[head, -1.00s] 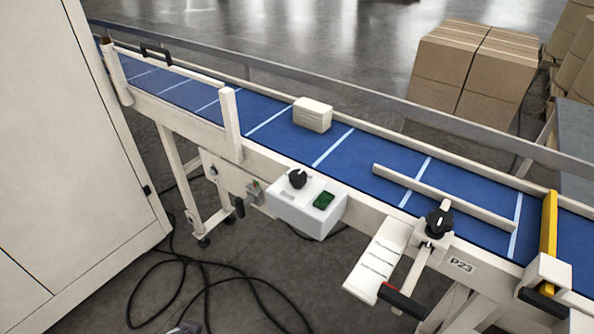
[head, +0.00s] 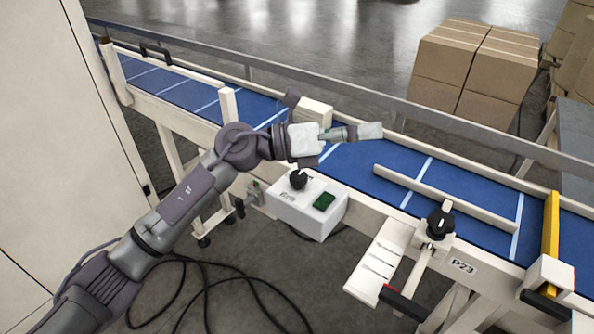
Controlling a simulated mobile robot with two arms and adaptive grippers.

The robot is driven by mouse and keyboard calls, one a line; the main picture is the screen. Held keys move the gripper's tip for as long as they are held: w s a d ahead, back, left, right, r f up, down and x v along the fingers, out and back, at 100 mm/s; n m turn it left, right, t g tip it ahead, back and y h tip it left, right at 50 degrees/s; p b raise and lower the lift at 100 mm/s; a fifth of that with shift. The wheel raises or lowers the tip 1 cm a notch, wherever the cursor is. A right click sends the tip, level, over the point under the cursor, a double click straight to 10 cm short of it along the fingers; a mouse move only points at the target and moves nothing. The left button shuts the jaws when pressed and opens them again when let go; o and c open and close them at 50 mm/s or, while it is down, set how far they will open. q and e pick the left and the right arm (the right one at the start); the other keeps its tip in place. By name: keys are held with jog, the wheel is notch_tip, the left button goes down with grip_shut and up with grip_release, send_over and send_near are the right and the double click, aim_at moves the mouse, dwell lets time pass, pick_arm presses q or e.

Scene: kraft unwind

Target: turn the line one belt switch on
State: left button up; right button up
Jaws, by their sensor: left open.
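A white control box (head: 308,215) is mounted on the near side of the blue conveyor belt (head: 385,190). I cannot read the knob's setting or the box's markings. My left arm comes in from the lower left, and my left gripper (head: 370,132) is over the belt, above and beyond the box, pointing right. It is open, with nothing seen between its fingers, and apart from the knob. My right gripper is not in view.
A second black knob (head: 439,223) sits on a bracket by a white guide rail (head: 445,198). A yellow post (head: 549,230) stands at right. Stacked cartons (head: 475,70) stand behind. Black cables lie on the floor.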

pick_arm(q)
notch_tip(320, 180, down, 2)
jog(key=w+a+m+g+y, duration=0.1)
jog(key=m+g+y, duration=0.1)
jog(key=m+y, duration=0.2)
jog(key=m+t+y, duration=0.1)
jog(key=m+y, duration=0.1)
jog(key=y, duration=0.9)
send_near(298, 175)
jog(key=p+x, duration=0.4)
jog(key=x, duration=0.3)
jog(key=shift+d+f, duration=0.15)
jog(key=shift+f, duration=0.1)
jog(key=shift+d+f+p, duration=0.2)
jog(key=shift+f+p, duration=0.1)
jog(key=shift+f, duration=0.35)
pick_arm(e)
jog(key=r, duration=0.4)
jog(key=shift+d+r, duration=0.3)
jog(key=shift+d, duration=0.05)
pick_arm(q)
jog(key=c, duration=1.1)
